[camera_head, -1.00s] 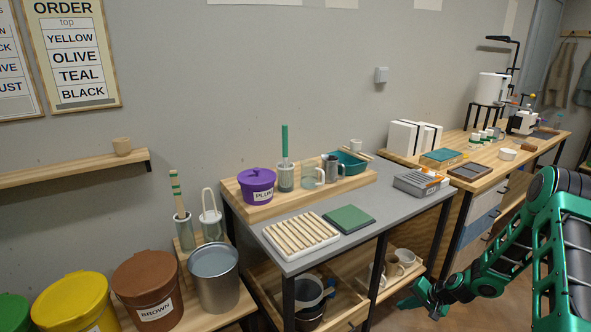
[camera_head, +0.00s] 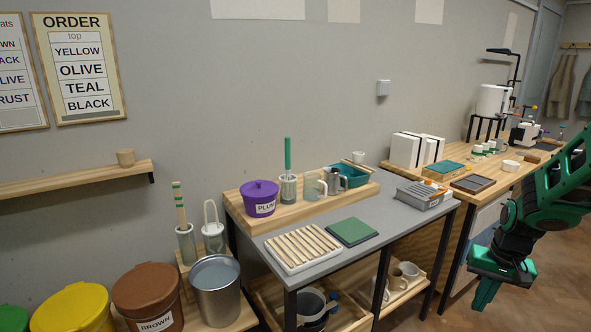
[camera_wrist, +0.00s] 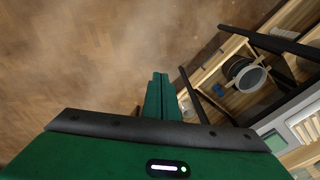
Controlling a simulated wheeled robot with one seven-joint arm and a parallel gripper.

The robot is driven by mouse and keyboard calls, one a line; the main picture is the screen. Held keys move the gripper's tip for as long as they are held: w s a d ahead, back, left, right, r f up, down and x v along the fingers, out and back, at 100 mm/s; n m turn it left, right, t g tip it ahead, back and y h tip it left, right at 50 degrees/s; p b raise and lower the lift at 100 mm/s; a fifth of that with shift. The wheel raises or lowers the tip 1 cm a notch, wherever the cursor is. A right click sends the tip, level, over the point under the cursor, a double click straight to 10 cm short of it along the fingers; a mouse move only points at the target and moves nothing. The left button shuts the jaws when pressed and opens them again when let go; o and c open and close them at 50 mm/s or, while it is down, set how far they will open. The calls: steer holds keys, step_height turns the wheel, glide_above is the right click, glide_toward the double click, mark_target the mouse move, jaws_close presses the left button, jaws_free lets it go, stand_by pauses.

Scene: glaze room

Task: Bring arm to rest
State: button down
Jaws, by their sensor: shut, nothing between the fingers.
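My gripper (camera_head: 484,294) hangs at the right of the head view, pointing down in front of the long wooden bench, clear of the grey table. In the wrist view my gripper (camera_wrist: 160,82) shows its two green fingers pressed together with nothing between them. Below them is bare wooden floor (camera_wrist: 90,60). My gripper touches nothing that I can see.
The grey table (camera_head: 390,212) stands left of my gripper, with a ribbed white tray (camera_head: 303,250) and a green slab (camera_head: 351,231) on it. Its lower shelf holds mugs (camera_head: 408,270). The wooden bench (camera_head: 492,178) runs behind my arm. Floor around the gripper is free.

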steer(key=s+a+r, duration=0.1)
steer(key=s+r, duration=0.2)
steer(key=s, duration=0.5)
steer(key=s+a+r+g, duration=0.1)
steer(key=s+r, duration=0.3)
steer(key=s, duration=0.4)
steer(key=s+a+r+m, duration=0.1)
steer(key=s+a+r, duration=0.1)
steer(key=s, duration=0.6)
steer(key=shift+a+r, duration=0.2)
steer(key=shift+r, duration=0.7)
